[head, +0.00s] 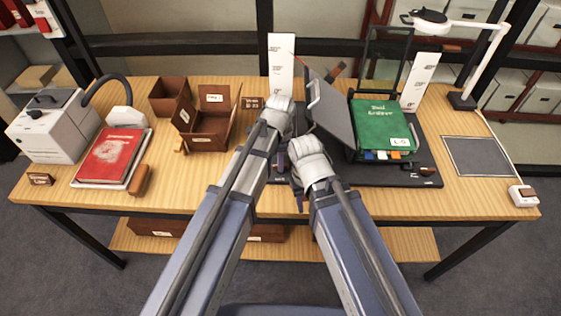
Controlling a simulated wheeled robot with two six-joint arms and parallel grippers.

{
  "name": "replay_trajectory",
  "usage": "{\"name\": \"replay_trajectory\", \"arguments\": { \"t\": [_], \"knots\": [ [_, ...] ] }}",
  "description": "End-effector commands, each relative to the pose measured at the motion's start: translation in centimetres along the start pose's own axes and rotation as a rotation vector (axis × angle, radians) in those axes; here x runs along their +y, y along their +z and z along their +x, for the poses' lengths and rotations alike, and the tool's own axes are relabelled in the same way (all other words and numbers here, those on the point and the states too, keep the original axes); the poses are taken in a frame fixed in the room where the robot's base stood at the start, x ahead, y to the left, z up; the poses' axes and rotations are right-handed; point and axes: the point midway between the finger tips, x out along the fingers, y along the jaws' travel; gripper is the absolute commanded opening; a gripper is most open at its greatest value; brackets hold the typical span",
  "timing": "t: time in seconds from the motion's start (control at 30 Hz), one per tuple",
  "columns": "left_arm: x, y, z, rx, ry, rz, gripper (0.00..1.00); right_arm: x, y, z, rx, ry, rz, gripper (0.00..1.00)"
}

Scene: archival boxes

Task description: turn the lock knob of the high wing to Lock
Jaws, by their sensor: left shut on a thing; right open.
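The book cradle (372,177) has a dark base on the table. A green book (382,125) lies on the cradle's right side. My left gripper (290,115) is at the high wing's left edge and shut, apparently on that wing; its fingertips are hidden. My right gripper (308,165) is lower, in front of the wing near the base's left part, and open. The high wing's lock knob is not visible to me. A small dark knob (425,171) shows at the base's right front.
White scale cards (281,65) (418,80) stand behind the cradle. Brown boxes (207,118), a red book (110,155) and a white machine (52,125) are left. A lamp (463,100) and grey mat (478,156) are right. Table front is mostly clear left of my arms.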

Motion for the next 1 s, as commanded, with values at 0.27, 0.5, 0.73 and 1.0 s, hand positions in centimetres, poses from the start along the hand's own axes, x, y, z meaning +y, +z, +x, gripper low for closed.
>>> {"name": "replay_trajectory", "arguments": {
  "t": [0.27, 0.5, 0.73, 1.0],
  "knots": [
    [0.01, 0.0, 0.01, 0.0, 0.0, -0.233, 0.0, 0.0, 0.0, 0.01, 0.0, 0.0, 0.0, 0.42],
    [0.02, 0.0, 0.01, 0.0, 0.0, -0.462, 0.0, 0.0, 0.0, 0.01, 0.0, 0.0, 0.0, 0.42],
    [0.02, 0.0, 0.01, 0.0, 0.0, -0.681, 0.0, 0.0, 0.0, 0.01, 0.0, 0.0, 0.0, 0.42],
    [0.02, 0.0, 0.01, 0.0, 0.0, -0.937, 0.0, 0.0, 0.0, 0.01, 0.0, 0.0, 0.0, 0.42]
  ]
}}
